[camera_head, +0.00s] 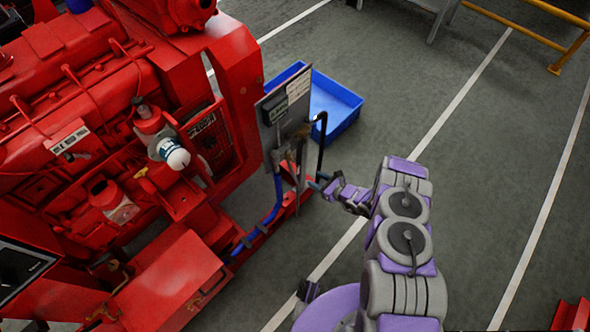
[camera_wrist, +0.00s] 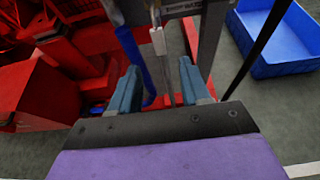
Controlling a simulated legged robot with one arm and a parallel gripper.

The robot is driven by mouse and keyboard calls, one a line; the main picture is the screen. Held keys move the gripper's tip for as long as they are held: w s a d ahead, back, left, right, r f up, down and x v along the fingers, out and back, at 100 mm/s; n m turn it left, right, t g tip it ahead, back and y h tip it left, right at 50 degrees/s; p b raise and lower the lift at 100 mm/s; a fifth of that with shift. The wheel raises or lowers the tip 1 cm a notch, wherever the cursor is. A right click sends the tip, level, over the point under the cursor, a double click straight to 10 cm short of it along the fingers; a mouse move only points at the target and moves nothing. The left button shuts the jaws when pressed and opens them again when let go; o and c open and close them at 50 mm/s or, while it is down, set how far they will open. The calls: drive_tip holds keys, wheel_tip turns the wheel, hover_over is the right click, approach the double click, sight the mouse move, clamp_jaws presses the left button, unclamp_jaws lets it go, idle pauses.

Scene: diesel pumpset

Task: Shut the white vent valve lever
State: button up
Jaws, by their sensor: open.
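A small white lever handle (camera_wrist: 157,41) hangs near the top middle of the wrist view, in front of a grey upright panel. A thin grey rod runs down below it. My gripper (camera_wrist: 159,72) is open, with one teal finger on each side of the rod; the white handle shows just beyond and between the fingertips. I cannot tell whether either finger touches it. In the head view my gripper (camera_head: 318,183) is at the foot of the grey panel (camera_head: 290,110), on its right side. The white lever cannot be made out there.
The red diesel pumpset (camera_head: 110,130) fills the left. A blue hose (camera_wrist: 132,50) runs left of the lever. A black bent bar (camera_head: 322,135) stands right of the panel. A blue crate (camera_head: 335,105) lies on the floor behind.

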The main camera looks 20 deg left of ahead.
sight(299, 171)
drive_tip(key=b+x, duration=0.2)
drive_tip(key=x, duration=1.1)
drive_tip(key=shift+r+b, duration=0.1)
drive_tip(key=shift+b, duration=0.3)
drive_tip(key=shift+a, duration=0.15)
drive_tip(key=shift+c, duration=0.3)
drive_tip(key=c, duration=0.3)
clamp_jaws()
